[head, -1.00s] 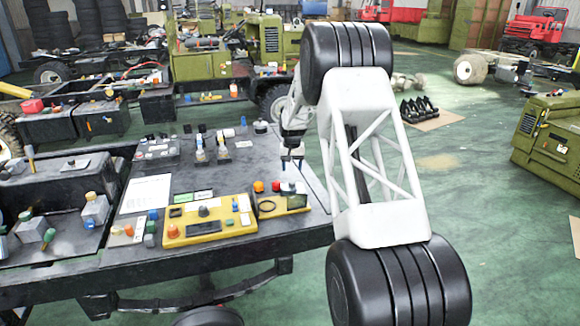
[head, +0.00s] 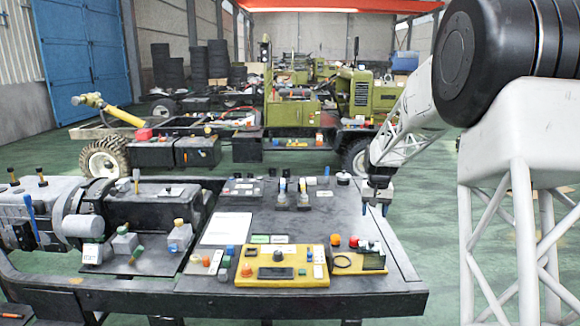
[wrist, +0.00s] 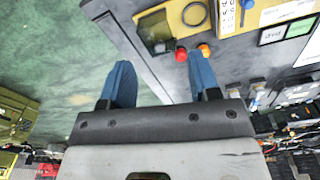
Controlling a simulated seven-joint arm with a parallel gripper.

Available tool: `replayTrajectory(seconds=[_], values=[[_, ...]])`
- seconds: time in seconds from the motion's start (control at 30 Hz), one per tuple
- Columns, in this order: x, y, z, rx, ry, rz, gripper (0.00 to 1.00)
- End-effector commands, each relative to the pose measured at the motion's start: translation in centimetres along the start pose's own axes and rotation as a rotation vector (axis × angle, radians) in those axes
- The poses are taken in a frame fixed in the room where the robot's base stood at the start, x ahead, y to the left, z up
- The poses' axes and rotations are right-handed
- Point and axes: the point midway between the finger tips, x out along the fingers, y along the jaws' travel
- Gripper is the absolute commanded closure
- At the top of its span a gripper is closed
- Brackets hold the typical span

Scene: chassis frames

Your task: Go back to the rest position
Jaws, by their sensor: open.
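My gripper (head: 375,208) is near the right end of the black chassis bench (head: 408,268) in the head view, just above its top. In the wrist view my gripper (wrist: 163,85) shows two blue fingers spread apart, with nothing between them. The fingertips point toward the bench's edge and the green floor (wrist: 60,50). Several coloured knobs, red and orange (head: 335,240), lie beside the fingers and apart from them.
A yellow control panel (head: 300,268) and a white sheet (head: 226,228) lie on the bench. Small switches and blocks stand at the left and back. A green vehicle (head: 290,110) stands behind. Green floor is free right of the bench.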

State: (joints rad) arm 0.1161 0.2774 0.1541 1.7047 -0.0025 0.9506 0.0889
Motion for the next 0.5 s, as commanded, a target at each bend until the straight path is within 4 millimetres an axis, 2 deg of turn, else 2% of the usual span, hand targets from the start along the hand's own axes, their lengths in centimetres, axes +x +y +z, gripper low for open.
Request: replayTrajectory(seconds=[0.1, 0.5], values=[[-2.2, -0.2, 2.7, -0.010, 0.012, -0.001, 0.44], [-7.8, -0.7, 12.0, -0.042, 0.044, -0.004, 0.44]])
